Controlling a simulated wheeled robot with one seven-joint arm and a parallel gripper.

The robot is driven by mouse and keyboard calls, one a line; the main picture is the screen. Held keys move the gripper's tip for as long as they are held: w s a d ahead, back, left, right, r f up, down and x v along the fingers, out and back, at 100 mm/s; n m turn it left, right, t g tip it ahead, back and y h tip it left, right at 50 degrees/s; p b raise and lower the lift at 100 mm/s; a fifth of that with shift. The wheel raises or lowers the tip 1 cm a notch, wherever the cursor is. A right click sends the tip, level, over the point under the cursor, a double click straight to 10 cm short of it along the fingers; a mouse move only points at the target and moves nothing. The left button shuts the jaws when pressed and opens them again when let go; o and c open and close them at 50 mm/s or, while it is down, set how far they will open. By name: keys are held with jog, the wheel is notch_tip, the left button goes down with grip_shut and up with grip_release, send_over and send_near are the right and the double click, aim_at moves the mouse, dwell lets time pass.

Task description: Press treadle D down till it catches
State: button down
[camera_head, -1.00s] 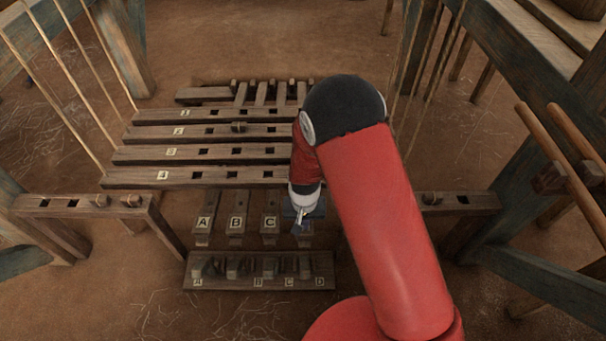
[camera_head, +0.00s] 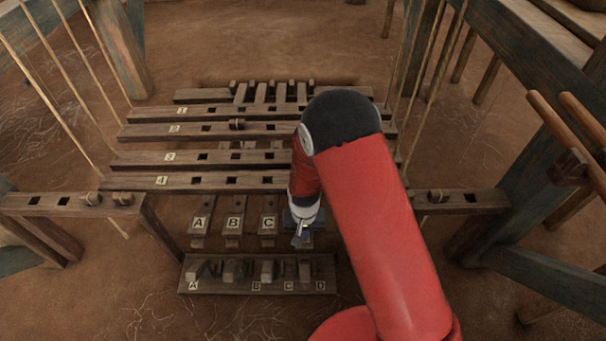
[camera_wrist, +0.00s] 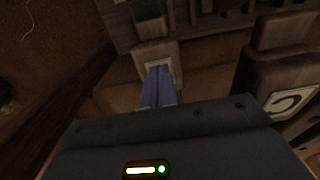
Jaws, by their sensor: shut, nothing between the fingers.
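Treadles A (camera_head: 200,222), B (camera_head: 235,222) and C (camera_head: 268,222) lie side by side in the head view, with letter plates on top. Treadle D is mostly hidden there behind my gripper (camera_head: 299,240), which points down at it. In the wrist view, the shut fingers (camera_wrist: 159,72) are over the pale plate of treadle D (camera_wrist: 150,50) and seem to touch it. Treadle C (camera_wrist: 275,80) shows larger at the right, so D looks lower than C. The catch board (camera_head: 190,286), labelled A to D, lies in front of the treadles. Whether D is caught cannot be seen.
Several numbered wooden bars (camera_head: 145,182) lie behind the treadles. Cords (camera_head: 60,100) hang on both sides. Bare earth floor lies in front of the board.

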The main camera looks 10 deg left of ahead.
jog(key=shift+w+f+b, duration=0.15)
jog(key=shift+f+b, duration=0.7)
jog(key=shift+f, duration=0.85)
jog(key=shift+r, duration=0.2)
jog(key=shift+r+p, duration=1.85)
jog(key=shift+r, duration=0.6)
